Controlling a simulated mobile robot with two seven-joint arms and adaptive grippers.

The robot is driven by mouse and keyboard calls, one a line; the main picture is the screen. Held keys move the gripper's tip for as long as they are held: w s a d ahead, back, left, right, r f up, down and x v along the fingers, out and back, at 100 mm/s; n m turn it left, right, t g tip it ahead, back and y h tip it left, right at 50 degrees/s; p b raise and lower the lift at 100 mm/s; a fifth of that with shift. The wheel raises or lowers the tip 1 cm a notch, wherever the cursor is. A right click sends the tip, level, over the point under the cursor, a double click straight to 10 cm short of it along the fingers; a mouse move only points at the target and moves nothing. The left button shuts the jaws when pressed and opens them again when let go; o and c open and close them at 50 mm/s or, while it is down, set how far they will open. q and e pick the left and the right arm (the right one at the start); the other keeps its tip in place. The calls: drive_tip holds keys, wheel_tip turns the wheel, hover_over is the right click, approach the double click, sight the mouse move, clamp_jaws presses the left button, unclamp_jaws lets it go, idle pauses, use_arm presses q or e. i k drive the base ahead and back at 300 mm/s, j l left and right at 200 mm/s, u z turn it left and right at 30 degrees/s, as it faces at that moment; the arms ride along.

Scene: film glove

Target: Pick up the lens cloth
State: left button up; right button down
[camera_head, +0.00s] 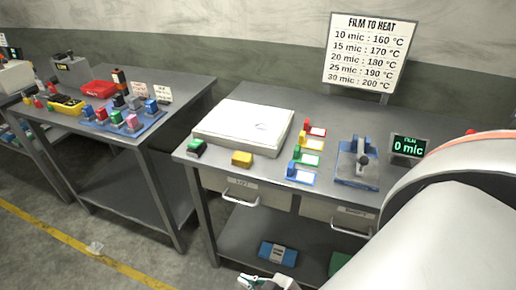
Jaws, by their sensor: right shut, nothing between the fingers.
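I cannot clearly identify a lens cloth. A small pale crumpled piece (95,248) lies on the floor by the yellow line, too small to tell what it is. My right gripper (250,281) shows only in part at the bottom edge, in front of the right table's lower shelf. It is shut and empty, well to the right of the pale piece. My left gripper is out of view.
The right table (300,105) holds a white flat box (240,125), coloured blocks, a blue clamp device (357,165) and a display (408,146). The left table (190,90) holds trays and blocks. My large white arm link covers the lower right. Floor is open at lower left.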

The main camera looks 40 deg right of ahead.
sight(244, 160)
drive_tip(key=z, duration=1)
